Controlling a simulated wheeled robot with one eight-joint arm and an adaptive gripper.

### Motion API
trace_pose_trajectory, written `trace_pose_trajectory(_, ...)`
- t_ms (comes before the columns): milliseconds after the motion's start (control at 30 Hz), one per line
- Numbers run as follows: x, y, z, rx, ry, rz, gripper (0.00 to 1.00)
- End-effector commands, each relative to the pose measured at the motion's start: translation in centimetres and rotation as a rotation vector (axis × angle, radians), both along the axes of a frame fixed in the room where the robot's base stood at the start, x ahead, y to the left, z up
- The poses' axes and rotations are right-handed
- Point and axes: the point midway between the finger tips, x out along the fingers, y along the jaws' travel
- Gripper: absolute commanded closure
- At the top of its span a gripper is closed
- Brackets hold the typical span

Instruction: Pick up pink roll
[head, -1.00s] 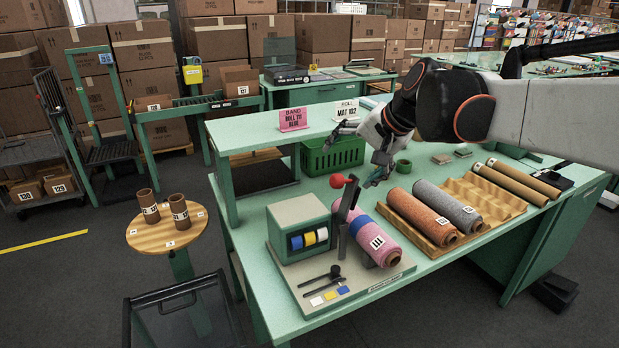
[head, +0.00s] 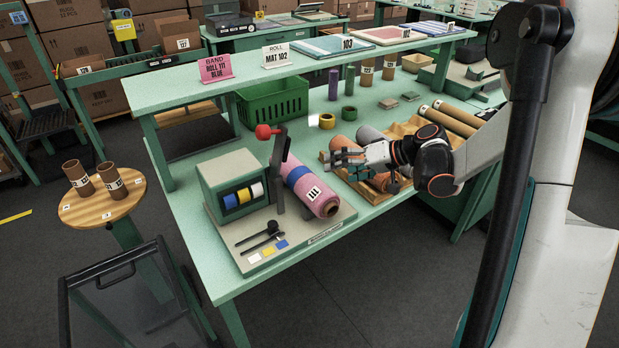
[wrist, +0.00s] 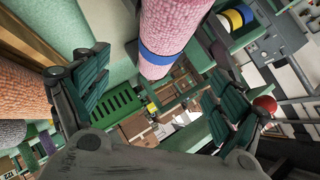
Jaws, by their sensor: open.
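The pink roll (head: 315,192) with a blue band (head: 297,175) around it lies on the banding stand (head: 330,228) at the table's front, its 111 label facing the front. My gripper (head: 340,158) is just to the right of it in the head view, above the rolls on the wooden rack, fingers pointing left. In the wrist view my gripper (wrist: 160,95) is open and empty. The pink roll (wrist: 175,25) and its blue band show at the top between the fingers, apart from them. The roll's far end is partly hidden by the stand's lever.
The red-knobbed lever (head: 280,160) stands beside the pink roll. The tape box (head: 232,185) is left of it. The wooden rack (head: 405,128) with other rolls is on the right. A green crate (head: 272,102) and a raised shelf are behind. The table's front edge is close.

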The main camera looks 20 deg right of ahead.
Motion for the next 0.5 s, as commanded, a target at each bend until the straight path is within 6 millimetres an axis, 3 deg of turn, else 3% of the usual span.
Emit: trace_pose_trajectory(500,4.0,5.1,-4.4,-0.002,-0.011,0.009,0.12)
